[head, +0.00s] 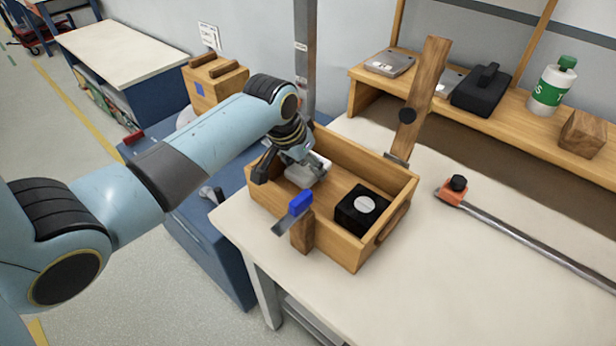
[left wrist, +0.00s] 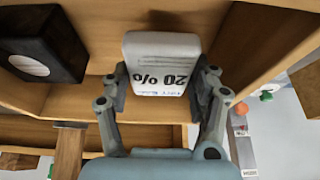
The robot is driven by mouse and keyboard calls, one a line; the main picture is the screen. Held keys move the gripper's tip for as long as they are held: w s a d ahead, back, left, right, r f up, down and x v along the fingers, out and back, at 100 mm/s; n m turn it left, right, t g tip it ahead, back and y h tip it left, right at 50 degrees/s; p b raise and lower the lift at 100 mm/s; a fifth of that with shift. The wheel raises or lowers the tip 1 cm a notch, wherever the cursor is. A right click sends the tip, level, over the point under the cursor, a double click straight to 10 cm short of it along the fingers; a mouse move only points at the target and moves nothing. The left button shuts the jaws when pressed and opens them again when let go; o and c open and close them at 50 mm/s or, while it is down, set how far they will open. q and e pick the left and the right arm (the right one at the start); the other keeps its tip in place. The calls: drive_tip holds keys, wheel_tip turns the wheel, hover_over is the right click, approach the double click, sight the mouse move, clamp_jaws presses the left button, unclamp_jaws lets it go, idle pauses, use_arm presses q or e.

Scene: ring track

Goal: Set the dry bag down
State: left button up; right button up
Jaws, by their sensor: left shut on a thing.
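The dry bag (head: 308,172) is a small white packet with grey printing, and "20 %" shows upside down on it in the left wrist view (left wrist: 160,58). My left gripper (head: 300,168) is shut on it, with one finger on each side in the left wrist view (left wrist: 162,85). The gripper and bag are inside the left end of an open wooden box (head: 262,213) on the bench. Whether the bag touches the box floor I cannot tell. My right gripper is in neither view.
A black block with a white disc (head: 362,210) sits in the box's right part. A blue-handled tool (head: 300,203) hangs at the box's front. A long bar clamp (head: 520,238) lies to the right. A shelf (head: 440,98) with several items stands behind. The front bench top is clear.

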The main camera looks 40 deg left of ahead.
sight(307, 178)
use_arm(q)
wheel_tip(307, 178, down, 3)
drive_tip(key=shift+d+r, duration=0.1)
drive_tip(key=shift+f, duration=0.5)
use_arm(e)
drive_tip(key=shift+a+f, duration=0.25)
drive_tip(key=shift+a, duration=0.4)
use_arm(q)
drive_tip(key=o, duration=0.8)
drive_tip(key=shift+c, duration=0.2)
drive_tip(key=o, duration=0.4)
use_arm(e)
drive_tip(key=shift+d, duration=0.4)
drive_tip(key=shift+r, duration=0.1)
